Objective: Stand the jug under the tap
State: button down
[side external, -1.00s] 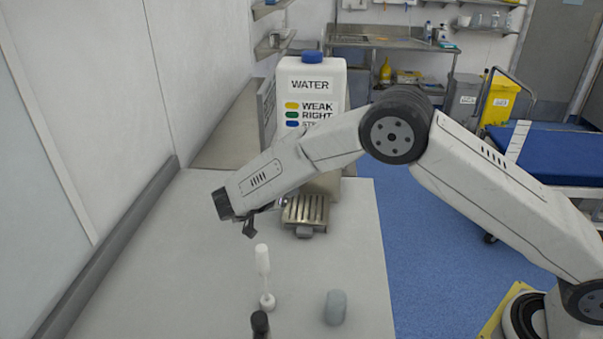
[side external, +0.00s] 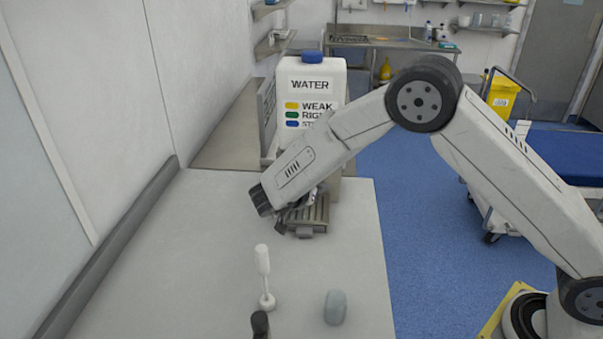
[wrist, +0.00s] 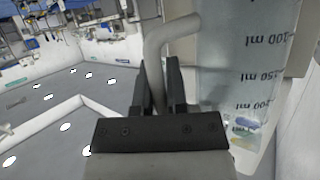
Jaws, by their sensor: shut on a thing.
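The jug (wrist: 238,60) is clear with dark ml marks and fills the right of the wrist view. My gripper (wrist: 158,80) is shut on its pale bent handle (wrist: 181,27). In the side view my gripper (side external: 280,227) is low at the left edge of the ribbed metal tray (side external: 313,213), in front of the white water container (side external: 311,76). The jug is mostly hidden behind my arm there, so I cannot tell whether it touches the tray. The tap is hidden behind my arm.
A white brush-like item (side external: 263,270) stands upright on the bench, with a black-topped object (side external: 260,324) and a grey-blue rounded block (side external: 335,307) near the front. The left of the bench (side external: 170,270) is clear. A wall bounds it on the left.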

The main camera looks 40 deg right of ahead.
jog(key=shift+s+d+f, duration=0.2)
jog(key=shift+s+d, duration=0.15)
jog(key=shift+d, duration=0.2)
jog(key=shift+s+d+f, duration=0.2)
jog(key=shift+s+d, duration=0.1)
jog(key=shift+d, duration=0.25)
jog(key=shift+f, duration=0.35)
jog(key=shift+f, duration=0.15)
jog(key=c, duration=0.7)
grip_release()
jog(key=shift+o, duration=0.2)
jog(key=shift+a+r, duration=0.2)
jog(key=shift+r, duration=0.05)
jog(key=v, duration=1.1)
jog(key=shift+a, duration=0.3)
jog(key=shift+s+r, duration=0.1)
